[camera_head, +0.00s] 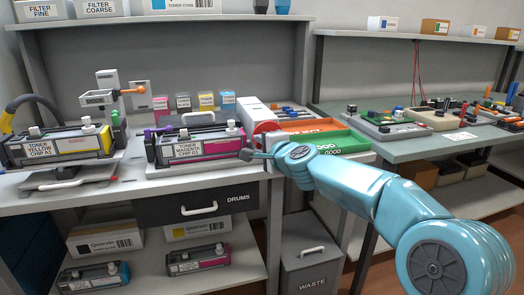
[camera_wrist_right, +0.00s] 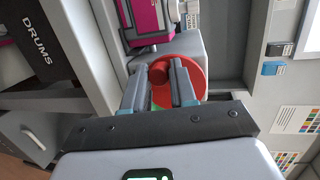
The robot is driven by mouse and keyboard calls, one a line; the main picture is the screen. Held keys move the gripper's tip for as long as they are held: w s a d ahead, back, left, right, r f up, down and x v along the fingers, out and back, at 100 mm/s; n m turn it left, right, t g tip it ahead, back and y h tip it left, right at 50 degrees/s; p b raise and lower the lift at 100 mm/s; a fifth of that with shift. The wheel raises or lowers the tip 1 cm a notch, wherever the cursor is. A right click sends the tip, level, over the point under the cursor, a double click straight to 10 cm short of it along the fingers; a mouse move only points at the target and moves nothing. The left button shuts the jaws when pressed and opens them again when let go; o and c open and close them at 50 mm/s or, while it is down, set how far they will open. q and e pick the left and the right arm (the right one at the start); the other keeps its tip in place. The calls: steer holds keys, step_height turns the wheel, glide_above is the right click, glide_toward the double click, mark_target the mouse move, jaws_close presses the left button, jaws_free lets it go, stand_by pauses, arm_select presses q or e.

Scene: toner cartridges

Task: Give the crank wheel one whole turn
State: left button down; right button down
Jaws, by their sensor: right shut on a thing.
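The crank wheel is a red disc (camera_wrist_right: 192,76) on the side of a pale grey housing in the right wrist view. It also shows edge-on in the head view (camera_head: 265,128), partly hidden. Its red knob (camera_wrist_right: 158,74) sits between the fingertips of my right gripper (camera_wrist_right: 159,68), which is shut on it. In the head view my right gripper (camera_head: 252,152) reaches in from the right, at the front of the wheel beside the magenta toner cartridge (camera_head: 202,147). My left gripper is not in view.
The orange and green trays (camera_head: 338,143) lie close to the right of the wheel. A yellow toner cartridge (camera_head: 60,146) stands on the left. The drums drawer (camera_head: 200,206) is below the bench top, and a waste bin (camera_head: 310,255) stands on the floor.

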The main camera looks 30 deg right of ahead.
stand_by(0.3)
steer(key=c, duration=0.9)
jaws_free()
steer(key=shift+v, duration=8.15)
steer(key=shift+d, duration=0.1)
